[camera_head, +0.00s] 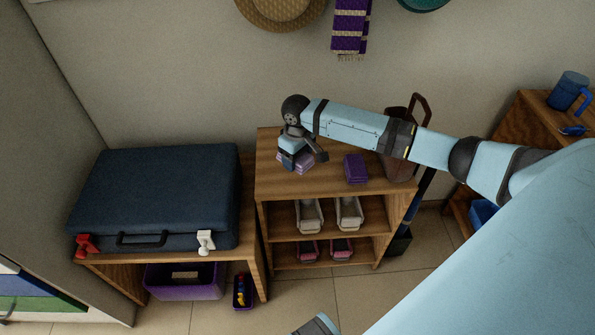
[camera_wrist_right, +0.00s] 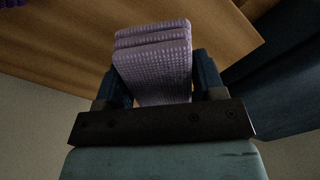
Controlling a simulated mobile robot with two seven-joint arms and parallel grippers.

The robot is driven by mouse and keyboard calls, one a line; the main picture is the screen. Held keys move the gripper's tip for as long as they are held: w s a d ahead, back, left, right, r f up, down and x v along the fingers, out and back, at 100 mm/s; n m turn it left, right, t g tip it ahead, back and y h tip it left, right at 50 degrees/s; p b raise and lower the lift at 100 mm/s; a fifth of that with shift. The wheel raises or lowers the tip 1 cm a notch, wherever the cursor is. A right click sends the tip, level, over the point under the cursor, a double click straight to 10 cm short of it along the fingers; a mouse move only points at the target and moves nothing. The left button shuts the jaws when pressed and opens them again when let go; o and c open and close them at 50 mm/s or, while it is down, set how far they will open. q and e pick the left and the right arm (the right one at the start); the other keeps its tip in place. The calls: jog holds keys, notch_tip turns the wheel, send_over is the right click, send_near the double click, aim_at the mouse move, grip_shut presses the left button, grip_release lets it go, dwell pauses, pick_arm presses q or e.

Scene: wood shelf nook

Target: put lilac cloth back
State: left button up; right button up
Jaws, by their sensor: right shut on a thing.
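The lilac cloth (camera_head: 303,166) is a folded, textured stack on or just above the left part of the wooden shelf unit's top (camera_head: 330,182). My right gripper (camera_head: 296,158) is over it and shut on it, partly hiding it in the head view. In the right wrist view the folded lilac cloth (camera_wrist_right: 153,62) sits between the two dark blue fingers, with wood beyond it. Whether it touches the shelf top is hard to tell.
A darker purple folded cloth (camera_head: 356,168) lies to the right on the same top. A brown bag (camera_head: 398,165) stands at its right end. Pairs of shoes (camera_head: 309,215) fill the shelves below. A dark blue suitcase (camera_head: 155,198) lies on a low unit to the left.

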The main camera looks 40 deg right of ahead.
aim_at(297, 175)
jog(key=shift+f, duration=0.35)
notch_tip(297, 175, down, 4)
jog(key=shift+f+b, duration=0.1)
jog(key=shift+b, duration=0.55)
jog(key=shift+f, duration=0.1)
pick_arm(q)
jog(key=shift+w+r, duration=0.1)
jog(key=shift+r, duration=0.1)
pick_arm(e)
jog(key=o, duration=0.7)
pick_arm(q)
jog(key=shift+f, duration=0.5)
pick_arm(e)
jog(key=shift+o, duration=1)
